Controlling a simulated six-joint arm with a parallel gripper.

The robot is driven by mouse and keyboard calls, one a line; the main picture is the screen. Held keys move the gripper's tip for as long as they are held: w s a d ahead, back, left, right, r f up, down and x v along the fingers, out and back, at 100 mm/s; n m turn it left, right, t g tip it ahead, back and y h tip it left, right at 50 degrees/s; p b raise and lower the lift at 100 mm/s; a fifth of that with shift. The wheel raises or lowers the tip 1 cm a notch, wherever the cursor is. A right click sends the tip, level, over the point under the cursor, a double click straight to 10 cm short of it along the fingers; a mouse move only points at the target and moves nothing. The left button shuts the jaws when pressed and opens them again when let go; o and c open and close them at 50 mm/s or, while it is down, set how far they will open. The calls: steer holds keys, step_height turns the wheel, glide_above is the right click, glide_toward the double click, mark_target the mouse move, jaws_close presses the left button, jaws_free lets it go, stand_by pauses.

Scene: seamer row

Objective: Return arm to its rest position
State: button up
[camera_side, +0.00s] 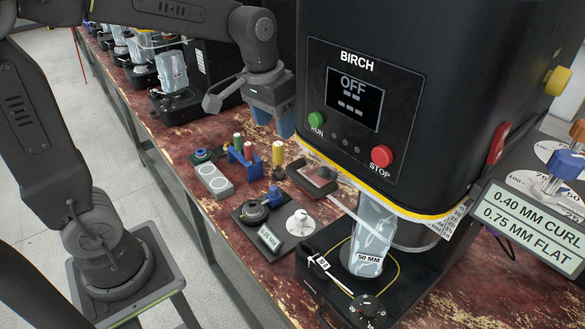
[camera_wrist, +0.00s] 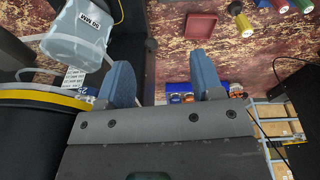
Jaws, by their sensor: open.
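My gripper (camera_side: 274,121) hangs from my dark arm in front of the left side of the black BIRCH machine (camera_side: 375,95), above the bench. Its blue fingers point down and stand apart with nothing between them. In the wrist view the two blue fingers of my gripper (camera_wrist: 163,78) are also apart, with bench surface showing beyond the gap. The machine's screen reads OFF. Below its head, a clear pouch or can labelled 50 MM (camera_side: 368,258) stands on the black base; it shows at the upper left of the wrist view (camera_wrist: 77,38).
The worn red bench (camera_side: 188,136) holds a blue rack (camera_side: 243,160), a grey two-ring block (camera_side: 214,181), a gauge reading too small to tell (camera_side: 269,237) and a small dark red tray (camera_wrist: 200,26). Similar machines line the bench at the back left. Open floor lies left.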

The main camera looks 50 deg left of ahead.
steer(key=s+d+m+t, duration=0.1)
steer(key=s+t, duration=0.2)
steer(key=s, duration=1.1)
steer(key=shift+s+d+t, duration=0.2)
steer(key=shift+d+t, duration=0.1)
steer(key=shift+d, duration=0.05)
